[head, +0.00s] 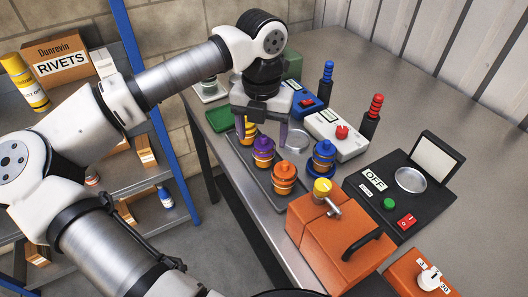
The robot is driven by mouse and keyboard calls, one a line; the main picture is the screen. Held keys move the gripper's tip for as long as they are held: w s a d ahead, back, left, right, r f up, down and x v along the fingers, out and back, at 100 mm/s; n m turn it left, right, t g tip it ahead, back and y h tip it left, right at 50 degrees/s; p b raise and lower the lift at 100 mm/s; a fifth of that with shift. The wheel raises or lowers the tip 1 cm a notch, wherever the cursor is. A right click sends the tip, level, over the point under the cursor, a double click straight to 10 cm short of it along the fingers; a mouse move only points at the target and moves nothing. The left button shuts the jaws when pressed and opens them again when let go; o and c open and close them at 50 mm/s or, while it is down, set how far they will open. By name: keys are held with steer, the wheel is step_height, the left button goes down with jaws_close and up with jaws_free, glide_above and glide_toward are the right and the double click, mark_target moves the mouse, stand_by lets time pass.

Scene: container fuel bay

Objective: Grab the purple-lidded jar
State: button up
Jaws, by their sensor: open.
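The purple-lidded jar (263,154) stands upright near the left front edge of the bench, on a dark grey tray (252,178). Its body is orange with dark bands. My gripper (262,136) is open and points down, with one finger to the left of the jar's lid and one to the right in the picture. I cannot tell whether the fingers are level with the jar or behind it. No contact with the jar shows.
An orange-lidded jar (284,178) stands close in front, a blue-lidded jar (323,158) to the right. A yellow-and-dark jar (247,130) is partly hidden by my left finger. An orange toolbox (330,240) and a black panel (385,200) lie to the right. Shelving stands left.

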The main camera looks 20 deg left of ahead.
mark_target(264, 144)
steer(key=shift+d+f+p, duration=0.15)
steer(key=shift+f+p, duration=0.9)
steer(key=shift+f, duration=1.9)
steer(key=c, duration=1.2)
